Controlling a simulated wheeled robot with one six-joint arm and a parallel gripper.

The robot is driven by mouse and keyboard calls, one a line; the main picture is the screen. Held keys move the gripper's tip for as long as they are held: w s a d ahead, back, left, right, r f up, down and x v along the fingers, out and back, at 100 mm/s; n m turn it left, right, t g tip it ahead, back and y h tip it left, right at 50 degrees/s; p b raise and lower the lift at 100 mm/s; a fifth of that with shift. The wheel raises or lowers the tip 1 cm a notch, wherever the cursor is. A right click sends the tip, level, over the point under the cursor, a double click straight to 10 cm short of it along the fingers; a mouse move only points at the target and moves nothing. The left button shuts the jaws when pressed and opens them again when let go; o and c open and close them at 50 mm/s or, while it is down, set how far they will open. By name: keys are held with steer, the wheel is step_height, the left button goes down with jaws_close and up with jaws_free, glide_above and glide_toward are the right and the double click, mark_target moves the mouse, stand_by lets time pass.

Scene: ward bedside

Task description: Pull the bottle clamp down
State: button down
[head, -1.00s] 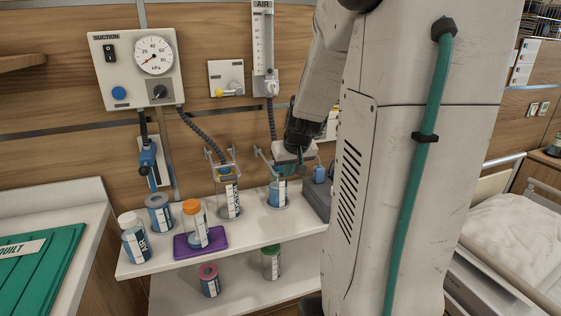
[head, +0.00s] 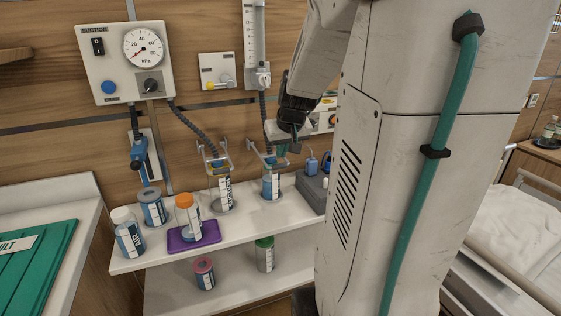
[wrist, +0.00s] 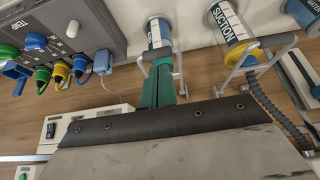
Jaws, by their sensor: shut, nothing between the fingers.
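Two bottles with wire clamps hang side by side below the wall panels. The right-hand bottle (head: 271,186), with blue contents, has a clamp (head: 258,150) whose arms stick up and out above its top. The left-hand bottle (head: 222,194), labelled SUCTION, has a similar raised clamp (head: 207,153). My gripper (head: 283,150) is shut and empty just right of the right-hand clamp. In the wrist view, my green fingers (wrist: 160,92) lie between the arms of that clamp (wrist: 179,72), close to the bottle (wrist: 159,32). I cannot tell whether they touch the wire.
A grey box (head: 311,190) with plugs stands right of the bottles. Several loose jars stand on the shelf (head: 130,264), one on a purple mat (head: 208,236). A suction panel (head: 126,62) is on the wall.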

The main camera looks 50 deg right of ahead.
steer(key=s+a+r, duration=0.4)
steer(key=s+r, duration=0.1)
steer(key=s, duration=0.1)
steer(key=shift+s+r, duration=0.2)
steer(key=shift+s, duration=0.2)
steer(key=s+a+f+n+g+y, duration=0.1)
steer(key=s+a+n, duration=0.2)
steer(key=a, duration=1)
steer(key=s+a+f+n+g+y, duration=0.1)
steer(key=s+a, duration=0.5)
steer(key=a, duration=0.7)
steer(key=shift+s+f+n+g+y, duration=0.3)
steer(key=shift+f+n+g+y, duration=0.1)
steer(key=shift+n+g, duration=0.5)
steer(key=shift+s, duration=0.1)
